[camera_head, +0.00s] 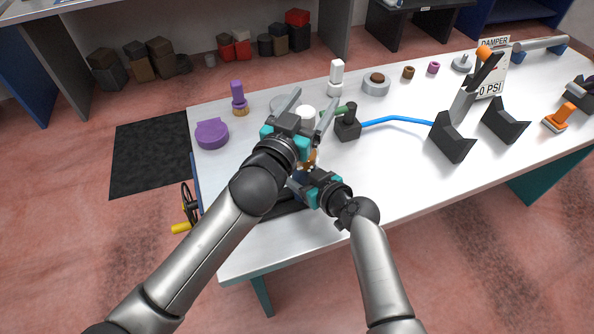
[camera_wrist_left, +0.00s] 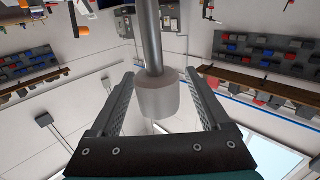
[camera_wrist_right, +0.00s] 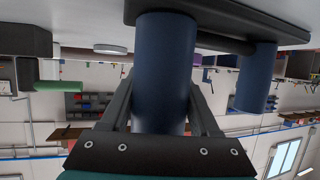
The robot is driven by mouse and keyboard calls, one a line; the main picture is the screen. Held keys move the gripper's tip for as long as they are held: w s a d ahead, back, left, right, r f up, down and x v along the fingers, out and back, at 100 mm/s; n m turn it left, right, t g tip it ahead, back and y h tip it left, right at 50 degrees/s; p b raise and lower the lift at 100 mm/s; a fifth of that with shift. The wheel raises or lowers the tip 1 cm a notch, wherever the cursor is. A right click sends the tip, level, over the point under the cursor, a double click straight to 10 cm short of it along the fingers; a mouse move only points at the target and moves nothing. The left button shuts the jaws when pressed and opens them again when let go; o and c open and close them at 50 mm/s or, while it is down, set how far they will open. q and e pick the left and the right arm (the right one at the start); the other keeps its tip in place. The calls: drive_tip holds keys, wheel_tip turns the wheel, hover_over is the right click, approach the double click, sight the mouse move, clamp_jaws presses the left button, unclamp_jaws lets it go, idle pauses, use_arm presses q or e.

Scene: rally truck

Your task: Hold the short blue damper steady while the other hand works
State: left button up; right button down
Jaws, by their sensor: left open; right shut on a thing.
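The short blue damper is a dark blue cylinder (camera_wrist_right: 165,70) standing upright at a dark base (camera_wrist_right: 215,12) in the right wrist view. My right gripper (camera_head: 306,181) is shut on it. In the head view the damper is mostly hidden by my arms. My left gripper (camera_head: 309,108) is open above and beyond the right one. In the left wrist view a silver rod (camera_wrist_left: 150,38) with a grey cylindrical collar (camera_wrist_left: 158,95) runs between its spread fingers.
A second blue cylinder (camera_wrist_right: 257,80) stands beside the damper. A black block with a green fitting (camera_head: 348,127) and blue hose (camera_head: 400,120) lies to the right. Black V-blocks (camera_head: 453,144) stand farther right. A purple cap (camera_head: 212,134) is at left. The front right tabletop is clear.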

use_arm(q)
drive_tip(key=shift+s, duration=0.1)
use_arm(e)
drive_tip(key=shift+s+f, duration=0.1)
drive_tip(key=shift+f, duration=0.1)
use_arm(q)
drive_tip(key=v, duration=1.2)
use_arm(e)
drive_tip(key=shift+c, duration=0.2)
unclamp_jaws()
drive_tip(key=shift+r, duration=0.2)
